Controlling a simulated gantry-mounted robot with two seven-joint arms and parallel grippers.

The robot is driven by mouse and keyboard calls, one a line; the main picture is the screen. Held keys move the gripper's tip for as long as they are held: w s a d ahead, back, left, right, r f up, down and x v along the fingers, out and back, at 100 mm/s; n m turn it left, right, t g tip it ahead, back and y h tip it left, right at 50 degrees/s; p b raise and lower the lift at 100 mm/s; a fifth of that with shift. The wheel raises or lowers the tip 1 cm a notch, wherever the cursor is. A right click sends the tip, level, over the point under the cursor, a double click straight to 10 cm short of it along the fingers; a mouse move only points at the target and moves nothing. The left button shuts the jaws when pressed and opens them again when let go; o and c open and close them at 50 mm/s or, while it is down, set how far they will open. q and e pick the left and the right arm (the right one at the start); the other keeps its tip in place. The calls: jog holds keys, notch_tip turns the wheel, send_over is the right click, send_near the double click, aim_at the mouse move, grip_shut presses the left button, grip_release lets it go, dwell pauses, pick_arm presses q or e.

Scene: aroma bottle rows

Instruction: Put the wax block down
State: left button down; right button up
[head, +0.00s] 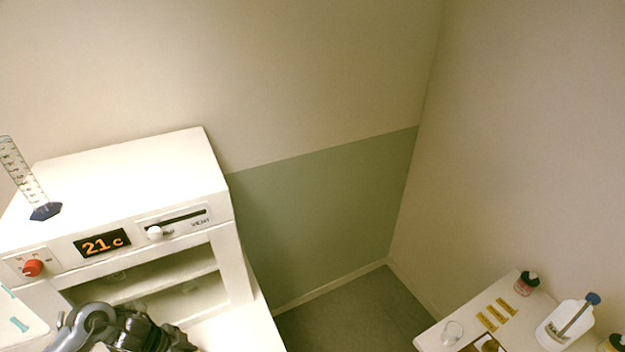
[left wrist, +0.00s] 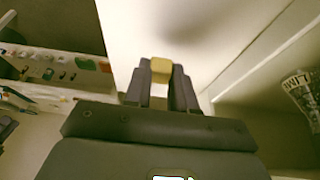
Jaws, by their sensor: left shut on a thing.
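A small yellow wax block (left wrist: 161,66) shows in the left wrist view. It sits between the two dark fingertips of my left gripper (left wrist: 161,72), which is shut on it. A pale surface lies beyond the block in that view; I cannot tell how far the block is from it. In the head view, part of my left arm shows at the bottom left in front of the white oven-like cabinet (head: 130,190). The fingertips and block are not visible there. My right gripper is in neither view.
A measuring cylinder (head: 24,175) stands on the cabinet. The cabinet front has a red knob (head: 32,267), a display reading 21c (head: 102,243) and a vent slider (head: 155,232). A side table (head: 432,340) at lower right holds bottles, yellow strips and a white jug (head: 562,325).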

pick_arm(q)
jog(key=w+a+f, duration=0.2)
jog(key=a+f, duration=0.1)
notch_tip(320, 180, down, 3)
jog(key=shift+s+d+f, duration=0.1)
jog(key=shift+a+r, duration=0.2)
jog(key=shift+r, duration=0.45)
jog(key=shift+n, duration=0.4)
jog(key=w+d, duration=0.2)
jog(key=w+d+r, duration=0.1)
jog(key=w+d, duration=0.1)
jog(key=d, duration=0.1)
jog(key=w+d+r, duration=0.1)
jog(key=w+d, duration=0.1)
jog(key=d, duration=0.1)
jog(key=shift+d+r, duration=0.15)
jog(key=shift+r, duration=0.1)
jog(key=shift+w+d+r+n+t+y, duration=0.9)
jog(key=shift+w+d+r+n, duration=0.9)
jog(key=shift+d+r+n, duration=1.9)
jog(key=s+a+r+n+y, duration=0.2)
jog(key=s+r+n, duration=0.25)
jog(key=s, duration=0.35)
jog(key=s+p+v, duration=0.2)
jog(key=p+v, duration=1.5)
jog(key=p, duration=0.2)
jog(key=shift+s+f+t, duration=0.2)
jog(key=shift+t, duration=0.1)
